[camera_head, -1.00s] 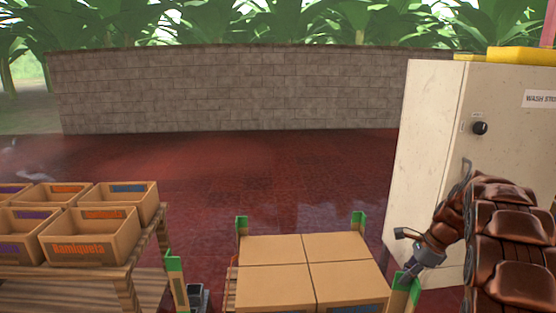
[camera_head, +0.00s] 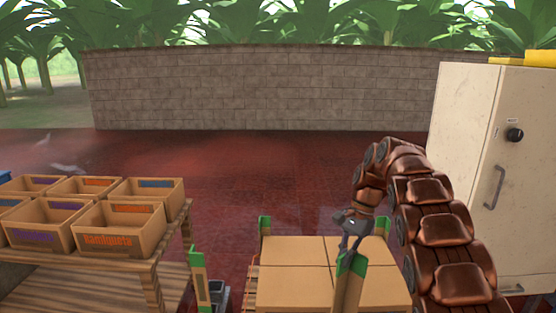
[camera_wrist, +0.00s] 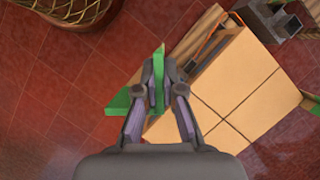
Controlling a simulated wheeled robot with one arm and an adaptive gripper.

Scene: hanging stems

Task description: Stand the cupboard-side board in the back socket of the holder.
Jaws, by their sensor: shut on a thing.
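The board (camera_head: 347,285) is a tan angle strip with a green top, upright in front of the cartons' near right part. My gripper (camera_head: 353,232) is shut on its green top. In the wrist view the green top (camera_wrist: 159,62) shows between the fingers; its lower end is hidden. A dark grey piece (camera_head: 220,296), which looks like the holder, is low at the left of the cartons. It seems to show also in the wrist view (camera_wrist: 272,19), upper right. Its sockets cannot be told apart. A green-topped board (camera_head: 199,280) stands beside it; I cannot tell whether it is socketed.
Tan cartons (camera_head: 292,284) form a stack in the middle, with green-topped boards at the back left (camera_head: 265,226) and back right (camera_head: 382,223). A wooden table (camera_head: 172,250) with open crates stands left. A pale cupboard (camera_head: 466,120) stands right. Red floor behind is clear.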

